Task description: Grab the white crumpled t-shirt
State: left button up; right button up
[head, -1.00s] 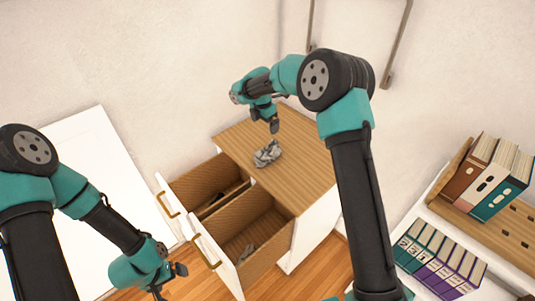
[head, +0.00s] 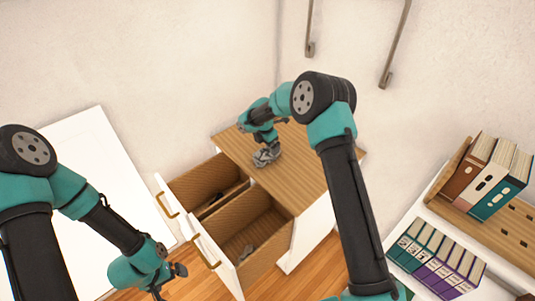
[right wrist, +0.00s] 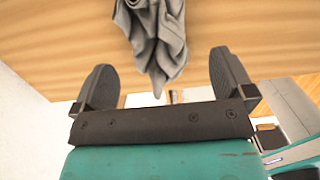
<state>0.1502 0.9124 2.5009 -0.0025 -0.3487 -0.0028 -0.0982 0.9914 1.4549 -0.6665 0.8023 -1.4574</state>
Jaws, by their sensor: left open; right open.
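The crumpled t-shirt (head: 266,158), which looks grey-white, lies on the wooden top of the cabinet (head: 305,175) in the head view. My left gripper (head: 170,282) is open and empty, low at the left, in front of the drawers.
Two drawers stand pulled open, an upper-left drawer (head: 205,180) and a lower-right drawer (head: 262,228), with small dark items inside. A shelf (head: 480,228) with several binders (head: 437,262) is at the right. A white panel (head: 110,165) leans at the left. The wall behind the cabinet is close.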

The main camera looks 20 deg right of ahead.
aim_at(267, 147)
jog(key=shift+f, duration=2.6)
jog(key=c, duration=0.9)
jog(key=shift+r, duration=0.15)
jog(key=shift+w+r, duration=0.1)
jog(key=shift+r, duration=0.45)
jog(key=shift+s+r, duration=0.2)
jog(key=shift+r, duration=0.4)
jog(key=shift+s+r, duration=0.2)
jog(key=shift+r, duration=0.35)
jog(key=s+a, duration=0.1)
jog(key=s, duration=0.4)
jog(key=s+a+r, duration=0.1)
jog(key=s+a, duration=0.1)
jog(key=s, duration=0.2)
jog(key=s+a, duration=0.1)
jog(key=s, duration=0.4)
jog(key=shift+s+a+r, duration=0.15)
jog(key=shift+s+r, duration=0.05)
jog(key=shift+s, duration=0.15)
jog(key=shift+c, duration=0.2)
